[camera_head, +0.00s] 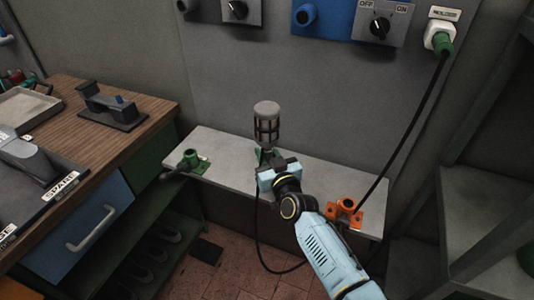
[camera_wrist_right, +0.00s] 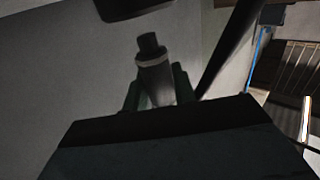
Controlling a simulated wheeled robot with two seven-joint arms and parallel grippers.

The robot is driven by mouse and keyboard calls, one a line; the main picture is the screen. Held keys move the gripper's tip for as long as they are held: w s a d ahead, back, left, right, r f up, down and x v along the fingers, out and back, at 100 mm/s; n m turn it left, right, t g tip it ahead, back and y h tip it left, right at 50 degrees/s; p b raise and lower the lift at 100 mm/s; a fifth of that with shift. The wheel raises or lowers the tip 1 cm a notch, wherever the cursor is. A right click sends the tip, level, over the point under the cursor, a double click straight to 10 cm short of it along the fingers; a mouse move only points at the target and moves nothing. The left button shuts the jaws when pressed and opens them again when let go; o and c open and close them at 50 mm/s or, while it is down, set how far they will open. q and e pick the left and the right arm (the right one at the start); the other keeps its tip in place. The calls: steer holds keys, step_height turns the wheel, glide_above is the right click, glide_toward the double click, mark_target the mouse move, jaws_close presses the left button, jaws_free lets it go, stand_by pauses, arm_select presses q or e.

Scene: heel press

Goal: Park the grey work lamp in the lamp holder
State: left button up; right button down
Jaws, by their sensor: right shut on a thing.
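The grey work lamp (camera_head: 267,122) stands upright above the wall shelf in the head view, its caged head and pale cap uppermost. My right gripper (camera_head: 268,165) is shut on the lamp low down, hiding its handle. A bit of green (camera_head: 257,154) shows behind the lamp and gripper; I cannot tell whether the lamp touches it. A green holder (camera_head: 194,161) sits on the shelf to the left, and an orange holder (camera_head: 344,211) to the right. In the right wrist view a grey tapered piece (camera_wrist_right: 155,82) shows between green uprights (camera_wrist_right: 132,96). My left gripper is out of view.
The grey shelf (camera_head: 229,157) is bare between the green holder and the lamp. A black cable (camera_head: 409,127) runs from the wall socket (camera_head: 440,37) down past the orange holder, and a loop hangs below the shelf. A wooden bench (camera_head: 67,117) stands at left.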

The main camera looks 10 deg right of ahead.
steer(key=shift+r, duration=0.1)
stand_by(0.3)
steer(key=shift+f+b, duration=1.1)
steer(key=shift+f, duration=0.4)
steer(key=c, duration=1.1)
jaws_free()
steer(key=shift+c, duration=0.2)
steer(key=shift+o, duration=0.4)
